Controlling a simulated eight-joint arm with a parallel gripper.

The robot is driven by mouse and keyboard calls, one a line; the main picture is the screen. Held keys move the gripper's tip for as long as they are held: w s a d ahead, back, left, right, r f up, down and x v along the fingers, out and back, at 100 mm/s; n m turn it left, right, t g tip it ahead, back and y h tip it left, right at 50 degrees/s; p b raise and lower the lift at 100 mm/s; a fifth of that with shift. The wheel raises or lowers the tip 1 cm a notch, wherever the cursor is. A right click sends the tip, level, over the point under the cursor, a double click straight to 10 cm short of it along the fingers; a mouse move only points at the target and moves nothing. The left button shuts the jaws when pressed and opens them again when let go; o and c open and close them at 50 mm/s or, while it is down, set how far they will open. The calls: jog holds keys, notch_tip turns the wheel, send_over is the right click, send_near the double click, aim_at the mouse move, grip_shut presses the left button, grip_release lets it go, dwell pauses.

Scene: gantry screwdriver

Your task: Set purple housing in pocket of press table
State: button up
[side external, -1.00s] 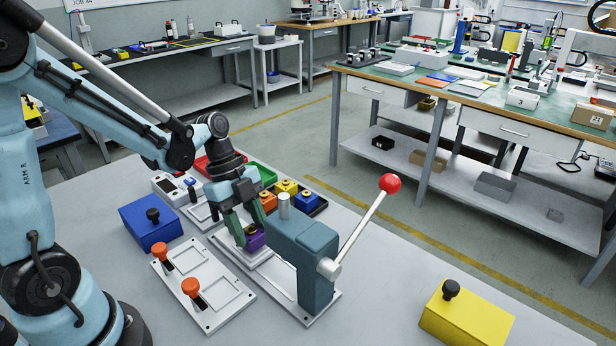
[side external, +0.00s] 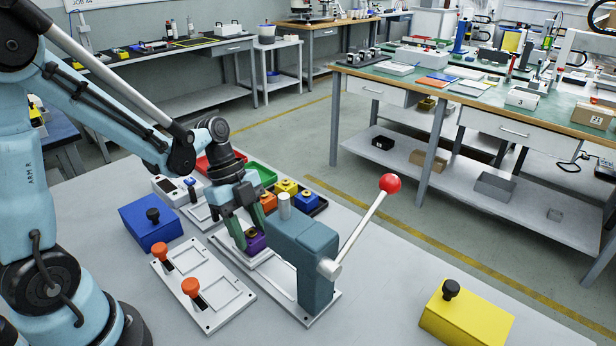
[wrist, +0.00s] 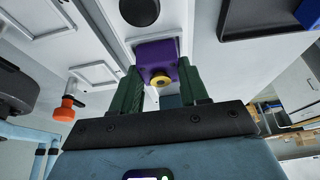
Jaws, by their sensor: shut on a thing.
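The purple housing (side external: 256,243) has a yellow ring on top and is held between the green fingers of my gripper (side external: 247,235). In the wrist view the purple housing (wrist: 157,60) sits between both fingers of my gripper (wrist: 157,88). The press table (side external: 272,272) is a light plate under the teal press body (side external: 306,262) with a red-knobbed lever. The housing is over or on the plate's left part, just left of the press. I cannot tell whether it touches the plate, and the pocket under it is hidden.
A tray with orange, yellow and blue housings (side external: 307,202) stands behind the press. A fixture plate with orange clamps (side external: 205,283) lies in front left. A blue box (side external: 151,224) and a yellow box (side external: 465,316) stand apart.

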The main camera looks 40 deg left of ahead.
aim_at(249, 231)
jog(key=o, duration=1.2)
jog(key=shift+o, duration=0.4)
jog(key=shift+o, duration=0.6)
jog(key=shift+r, duration=4)
